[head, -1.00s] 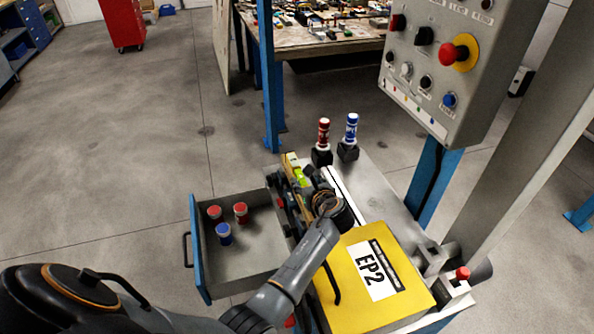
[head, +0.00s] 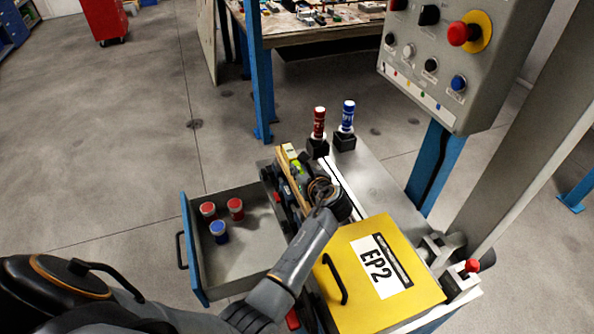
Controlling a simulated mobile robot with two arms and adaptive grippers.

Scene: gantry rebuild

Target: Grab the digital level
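The digital level (head: 289,162) appears as a narrow yellow bar with a bright green patch, at the back left edge of the bench top, beside the open drawer. My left arm reaches over the bench, and my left gripper (head: 287,193) is right at the level. The gripper and wrist hide the level's near part. I cannot tell whether the fingers are closed on it or only beside it. My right gripper is not in view.
An open drawer (head: 258,262) with red and blue capped jars (head: 219,231) lies left of the gripper. A yellow EP2 box (head: 350,300) stands at the right. Red (head: 319,122) and blue (head: 347,116) markers stand behind. A control box (head: 440,60) hangs at the upper right.

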